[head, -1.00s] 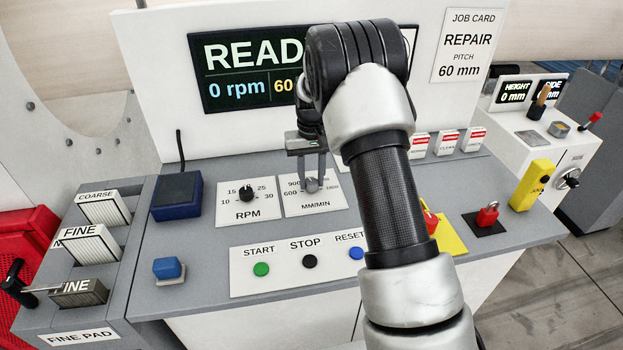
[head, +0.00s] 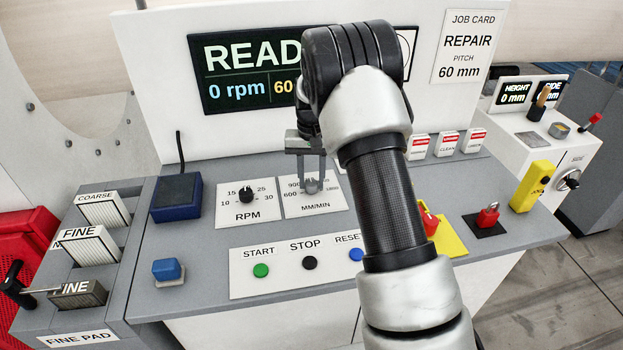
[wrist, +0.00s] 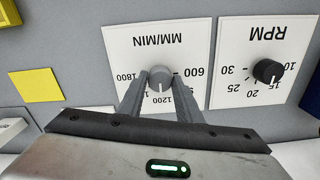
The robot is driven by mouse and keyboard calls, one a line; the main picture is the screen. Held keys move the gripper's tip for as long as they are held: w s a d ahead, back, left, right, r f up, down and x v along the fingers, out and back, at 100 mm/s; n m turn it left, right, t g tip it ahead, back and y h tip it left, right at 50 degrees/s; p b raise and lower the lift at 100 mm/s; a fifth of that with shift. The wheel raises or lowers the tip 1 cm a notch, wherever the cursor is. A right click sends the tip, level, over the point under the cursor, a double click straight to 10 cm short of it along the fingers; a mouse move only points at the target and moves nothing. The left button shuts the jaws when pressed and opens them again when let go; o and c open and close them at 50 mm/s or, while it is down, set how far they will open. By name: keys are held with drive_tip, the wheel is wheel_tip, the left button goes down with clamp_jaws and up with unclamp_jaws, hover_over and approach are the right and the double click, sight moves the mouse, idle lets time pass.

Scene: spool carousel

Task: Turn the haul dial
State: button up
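The haul dial is a small grey knob (wrist: 160,78) on the white MM/MIN plate (head: 328,206). In the wrist view, where the plate appears upside down, its white pointer line faces down, near the 1200 mark. My gripper (head: 312,180) is over this plate with its fingers pointing down. One finger stands on each side of the knob, close to it; the fingers (wrist: 160,88) hide some scale marks. They look open around the knob, and contact is not clear. The screen (head: 250,72) reads 0 rpm, partly behind my arm.
The black RPM dial (head: 246,195) sits just left of the MM/MIN plate. Green START (head: 261,270), black STOP (head: 310,263) and blue RESET (head: 356,255) buttons lie in front. A blue box (head: 177,197) stands farther left. A red padlock (head: 488,215) is at right.

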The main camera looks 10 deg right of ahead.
sight(312, 183)
drive_tip(key=o, duration=0.4)
drive_tip(key=shift+c, duration=0.2)
drive_tip(key=shift+r, duration=0.1)
wheel_tip(312, 183, up, 17)
drive_tip(key=shift+r, duration=0.15)
